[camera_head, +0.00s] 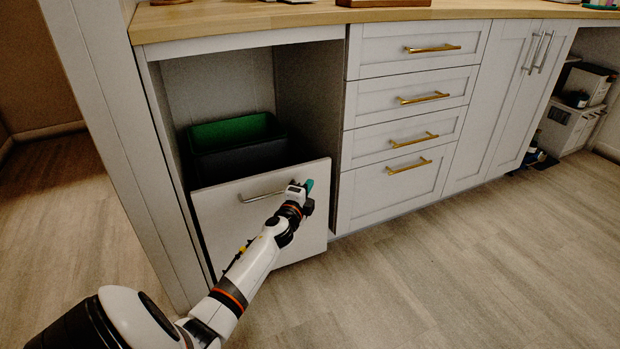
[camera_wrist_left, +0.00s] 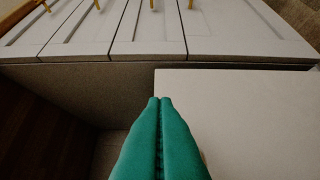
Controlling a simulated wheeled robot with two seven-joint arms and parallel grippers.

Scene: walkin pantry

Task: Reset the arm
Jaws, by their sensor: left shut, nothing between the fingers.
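My left arm reaches in from the bottom left of the head view. Its gripper (camera_head: 308,186) is at the upper right part of a white pull-out front (camera_head: 290,220), close to the right end of its silver bar handle (camera_head: 248,198). In the left wrist view the teal fingers (camera_wrist_left: 160,100) are pressed together with nothing between them. The white panel (camera_wrist_left: 240,120) lies to their right there. Whether the gripper touches the panel I cannot tell. My right gripper is in neither view.
A dark bin with a green rim (camera_head: 232,130) stands behind the pull-out front in the open cabinet. White drawers with gold handles (camera_head: 410,97) adjoin at right. A wooden countertop (camera_head: 230,20) runs above. The wood floor (camera_head: 470,260) in front is clear.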

